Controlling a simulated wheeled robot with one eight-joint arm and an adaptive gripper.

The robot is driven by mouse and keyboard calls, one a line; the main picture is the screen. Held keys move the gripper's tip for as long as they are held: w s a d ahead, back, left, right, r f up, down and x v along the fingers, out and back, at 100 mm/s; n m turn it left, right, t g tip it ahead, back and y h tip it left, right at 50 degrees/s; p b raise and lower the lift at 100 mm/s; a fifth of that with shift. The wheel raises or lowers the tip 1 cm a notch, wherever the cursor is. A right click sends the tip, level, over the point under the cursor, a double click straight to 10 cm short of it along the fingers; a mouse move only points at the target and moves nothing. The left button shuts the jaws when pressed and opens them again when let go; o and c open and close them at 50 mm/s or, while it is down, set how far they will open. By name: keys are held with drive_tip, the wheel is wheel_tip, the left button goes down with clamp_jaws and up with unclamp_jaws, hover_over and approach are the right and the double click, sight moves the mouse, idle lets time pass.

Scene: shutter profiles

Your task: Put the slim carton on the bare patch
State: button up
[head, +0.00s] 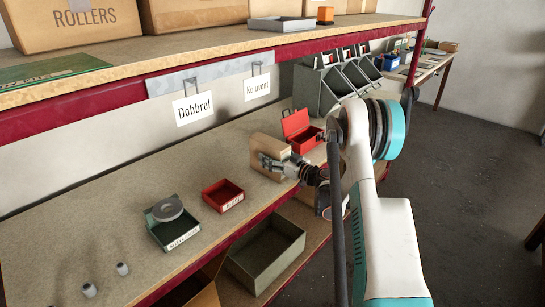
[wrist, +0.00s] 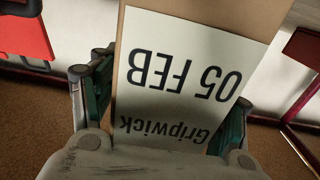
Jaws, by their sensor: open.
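The slim carton (head: 266,146) is a brown upright box on the lower bench top, left of the open red box. In the wrist view the carton (wrist: 180,75) shows a white label that reads "05 FEB" and "Gripwick" upside down. My gripper (head: 274,164) is at the carton's near side, and part of the carton is hidden behind it. In the wrist view my open gripper (wrist: 160,108) has one green-padded finger on each side of the carton. I cannot tell whether the pads touch it. Bare bench top (head: 70,225) shows at the left, but no marked patch is clear.
An open red box (head: 300,130) stands just right of the carton. A red tray (head: 222,194) and a green tray (head: 172,222) holding a grey ring lie to the left. Two small grey cylinders (head: 106,280) stand near the front. Grey bins (head: 335,82) stand behind. The upper shelf (head: 200,48) overhangs the bench.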

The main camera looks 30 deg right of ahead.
drive_tip(key=shift+s+d+r, duration=0.1)
drive_tip(key=shift+s, duration=0.05)
drive_tip(key=p+v, duration=0.3)
drive_tip(key=v, duration=0.8)
drive_tip(key=shift+s+p, duration=0.35)
drive_tip(key=shift+p, duration=0.05)
